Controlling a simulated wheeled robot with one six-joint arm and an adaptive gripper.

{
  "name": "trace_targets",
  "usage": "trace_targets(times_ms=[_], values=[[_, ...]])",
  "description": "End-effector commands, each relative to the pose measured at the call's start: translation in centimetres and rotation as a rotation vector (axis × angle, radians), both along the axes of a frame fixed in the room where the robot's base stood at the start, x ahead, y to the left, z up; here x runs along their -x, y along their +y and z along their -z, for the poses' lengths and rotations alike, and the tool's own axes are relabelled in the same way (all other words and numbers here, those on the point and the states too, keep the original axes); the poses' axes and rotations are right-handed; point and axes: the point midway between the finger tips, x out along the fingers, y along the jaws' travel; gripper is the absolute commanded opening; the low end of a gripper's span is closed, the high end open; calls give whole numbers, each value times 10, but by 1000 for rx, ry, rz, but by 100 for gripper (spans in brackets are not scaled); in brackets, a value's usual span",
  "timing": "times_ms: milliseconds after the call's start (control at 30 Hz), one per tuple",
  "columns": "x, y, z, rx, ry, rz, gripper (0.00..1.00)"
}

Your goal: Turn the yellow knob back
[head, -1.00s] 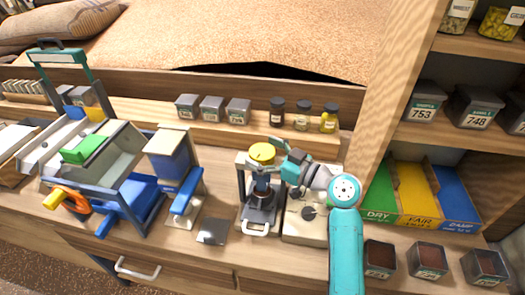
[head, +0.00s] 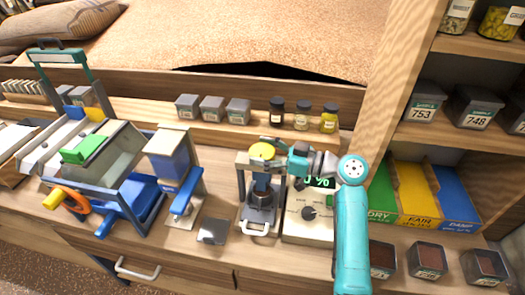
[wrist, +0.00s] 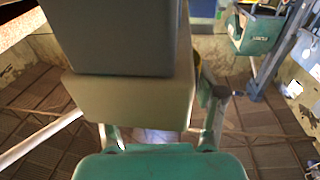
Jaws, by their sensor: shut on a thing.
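The yellow knob (head: 262,150) sits on top of the small grey press-like stand (head: 258,215) at the middle of the bench. My gripper (head: 272,146) is at the knob's right and upper edge in the head view, shut on it. The fingers partly cover the knob. In the wrist view a beige and grey block fills the centre and hides most of the grip; only a thin yellow edge (wrist: 197,72) shows beside it.
A beige meter box (head: 308,225) with a dial and a lit percent display stands right of the stand. A blue-handled device (head: 182,200) is to the left. Small jars (head: 302,116) line the ledge behind. Sample boxes (head: 427,262) stand at the front right.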

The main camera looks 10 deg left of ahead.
Motion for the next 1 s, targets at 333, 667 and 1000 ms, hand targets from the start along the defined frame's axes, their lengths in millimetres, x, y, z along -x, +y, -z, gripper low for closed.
trace_targets(times_ms=[333, 667, 1000], values=[[0, 0, 0, 0, 0, 1, 95], [0, 0, -1, 0, -1, 2, 95], [0, 0, -44, 1, -5, 2, 95]])
